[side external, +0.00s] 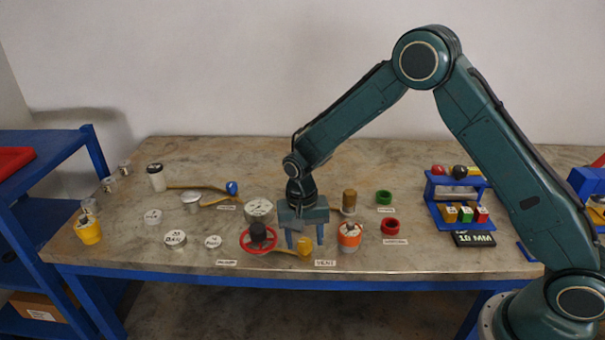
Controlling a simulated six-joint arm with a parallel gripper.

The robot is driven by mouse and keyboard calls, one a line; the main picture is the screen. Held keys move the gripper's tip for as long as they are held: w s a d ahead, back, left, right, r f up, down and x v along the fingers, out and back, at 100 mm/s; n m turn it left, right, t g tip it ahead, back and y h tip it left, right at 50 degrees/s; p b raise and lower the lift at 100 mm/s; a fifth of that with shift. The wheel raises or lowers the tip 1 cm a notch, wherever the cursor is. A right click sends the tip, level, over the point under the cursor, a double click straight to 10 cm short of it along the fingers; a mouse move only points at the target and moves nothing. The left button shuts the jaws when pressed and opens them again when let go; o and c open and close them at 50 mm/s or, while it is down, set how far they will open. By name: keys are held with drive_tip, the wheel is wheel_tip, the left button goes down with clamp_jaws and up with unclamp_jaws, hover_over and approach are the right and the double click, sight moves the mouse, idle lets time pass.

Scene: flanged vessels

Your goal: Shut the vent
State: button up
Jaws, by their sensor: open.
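A label that seems to read VENT (325,262) lies near the table's front edge. Just left of and behind it, a yellow knob (305,246) sits at the right end of a low yellow lever (283,250). The lever runs left toward a red handwheel (258,239) with a dark centre. My gripper (305,238) points down with its two fingers apart, above or around the yellow knob. I cannot tell whether the fingers touch it. The gripper body hides what lies behind it.
An orange-and-white cup (349,236) stands close right of my gripper, with a red ring (390,226) beyond. A round metal flange (259,209) is close behind left. A blue-knobbed lever (231,188) lies farther back. A blue rack (458,195) stands right. The table's front strip is mostly clear.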

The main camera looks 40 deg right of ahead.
drive_tip(key=shift+f, duration=0.3)
drive_tip(key=shift+c, duration=0.2)
drive_tip(key=c, duration=0.9)
drive_tip(key=shift+c, duration=0.2)
